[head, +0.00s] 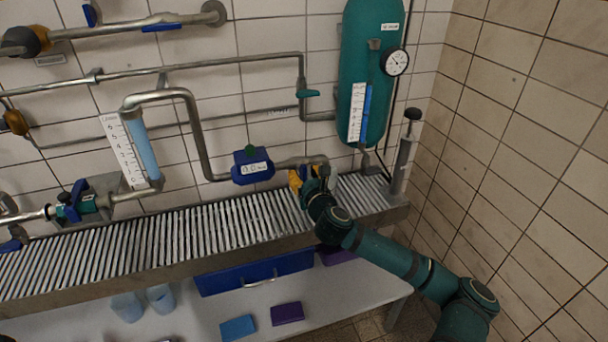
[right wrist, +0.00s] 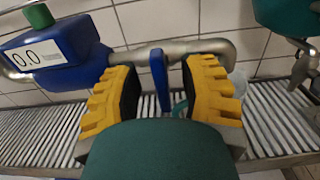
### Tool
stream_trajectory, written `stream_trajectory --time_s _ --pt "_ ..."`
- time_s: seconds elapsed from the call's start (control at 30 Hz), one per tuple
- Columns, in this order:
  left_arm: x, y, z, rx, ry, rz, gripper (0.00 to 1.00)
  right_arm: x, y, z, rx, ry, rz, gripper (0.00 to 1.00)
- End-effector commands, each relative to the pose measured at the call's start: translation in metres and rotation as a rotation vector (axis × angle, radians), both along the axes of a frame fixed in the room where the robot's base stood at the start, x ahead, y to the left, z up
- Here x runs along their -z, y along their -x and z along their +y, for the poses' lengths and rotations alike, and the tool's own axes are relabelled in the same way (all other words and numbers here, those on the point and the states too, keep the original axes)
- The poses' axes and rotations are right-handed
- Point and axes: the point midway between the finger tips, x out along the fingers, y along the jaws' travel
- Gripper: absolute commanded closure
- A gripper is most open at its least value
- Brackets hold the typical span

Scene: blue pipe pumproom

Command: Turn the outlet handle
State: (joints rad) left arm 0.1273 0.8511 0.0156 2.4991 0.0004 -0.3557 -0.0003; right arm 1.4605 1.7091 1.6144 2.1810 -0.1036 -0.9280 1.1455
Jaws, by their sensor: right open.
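In the head view my right gripper (head: 308,177) is at the pipe end, right of the blue meter (head: 252,166), and hides the handle. The meter reads 0.0 in the wrist view (right wrist: 55,52). My left gripper is not in view.
A slatted metal grate (head: 190,232) runs below the pipes. A teal tank (head: 372,65) with a gauge (head: 396,62) and a hand pump (head: 404,155) stand to the right. A teal lever (head: 308,93) sits on a pipe above. The tiled right wall is close to my arm.

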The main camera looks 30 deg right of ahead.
Motion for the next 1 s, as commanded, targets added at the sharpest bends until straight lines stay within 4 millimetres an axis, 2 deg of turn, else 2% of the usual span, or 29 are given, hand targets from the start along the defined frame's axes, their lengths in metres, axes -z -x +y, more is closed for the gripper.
stream_trajectory --time_s 0.13,0.43,0.53,0.57,1.0 --pt "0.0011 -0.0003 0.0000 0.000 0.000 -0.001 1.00 -0.0002 -0.0072 -0.0020 0.001 0.000 0.000 0.59" --pt "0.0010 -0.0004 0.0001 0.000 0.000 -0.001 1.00 -0.0003 -0.0082 -0.0023 0.001 0.000 0.000 0.59" --pt "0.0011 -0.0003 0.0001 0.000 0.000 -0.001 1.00 -0.0002 -0.0081 -0.0021 0.001 0.000 0.000 0.94" --pt "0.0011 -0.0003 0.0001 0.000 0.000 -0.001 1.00 -0.0002 -0.0081 -0.0021 0.001 0.000 0.000 1.00" --pt "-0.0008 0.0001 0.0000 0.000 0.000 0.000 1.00 -0.0005 -0.0083 -0.0020 0.001 0.021 0.006 1.00"
